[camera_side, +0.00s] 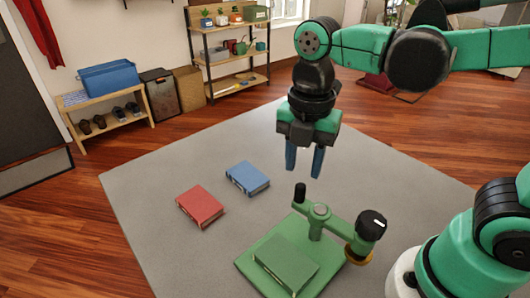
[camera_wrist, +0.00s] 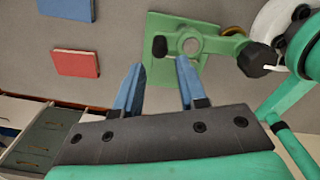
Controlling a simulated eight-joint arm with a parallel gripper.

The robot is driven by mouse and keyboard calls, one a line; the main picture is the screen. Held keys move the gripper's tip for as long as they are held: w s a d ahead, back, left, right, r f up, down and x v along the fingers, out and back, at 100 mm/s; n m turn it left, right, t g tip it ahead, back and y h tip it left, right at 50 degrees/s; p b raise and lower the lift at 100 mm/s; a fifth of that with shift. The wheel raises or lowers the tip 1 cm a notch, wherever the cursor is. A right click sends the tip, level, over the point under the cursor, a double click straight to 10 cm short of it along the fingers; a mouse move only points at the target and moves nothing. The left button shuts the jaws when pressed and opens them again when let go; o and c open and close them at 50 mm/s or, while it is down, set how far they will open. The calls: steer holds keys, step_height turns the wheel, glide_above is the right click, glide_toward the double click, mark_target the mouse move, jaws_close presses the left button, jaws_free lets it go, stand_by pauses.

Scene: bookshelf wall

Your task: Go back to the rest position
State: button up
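My gripper (camera_side: 304,160) hangs in the air above the grey mat, fingers pointing down. Its two blue fingers are apart with nothing between them, and they also show in the wrist view (camera_wrist: 158,84). Below and slightly right of it in the side view stands a green device (camera_side: 317,214) with a black knob, a side arm and a flat green base. In the wrist view the device (camera_wrist: 212,42) is just beyond the fingertips. My gripper appears clear of it.
A red book (camera_side: 200,206) and a blue book (camera_side: 247,178) lie flat on the grey mat (camera_side: 150,190), left of the device. A bench with a blue bin (camera_side: 109,77) and a shelf (camera_side: 228,56) stand at the back. The mat's left part is bare.

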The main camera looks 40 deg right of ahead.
steer(key=m, duration=0.1)
steer(key=d+m+t, duration=0.1)
steer(key=m, duration=0.1)
steer(key=shift+w+f, duration=0.15)
steer(key=d+m+t, duration=0.1)
steer(key=m+t, duration=0.1)
steer(key=m, duration=0.4)
steer(key=w+d+m+t, duration=0.1)
steer(key=d+m+t, duration=0.1)
steer(key=m, duration=0.5)
steer(key=d+m+t, duration=0.1)
steer(key=m+t, duration=0.1)
steer(key=m, duration=0.4)
steer(key=shift+w+d+f+m, duration=0.15)
steer(key=shift+w+d+m, duration=0.15)
steer(key=shift+w+d, duration=0.1)
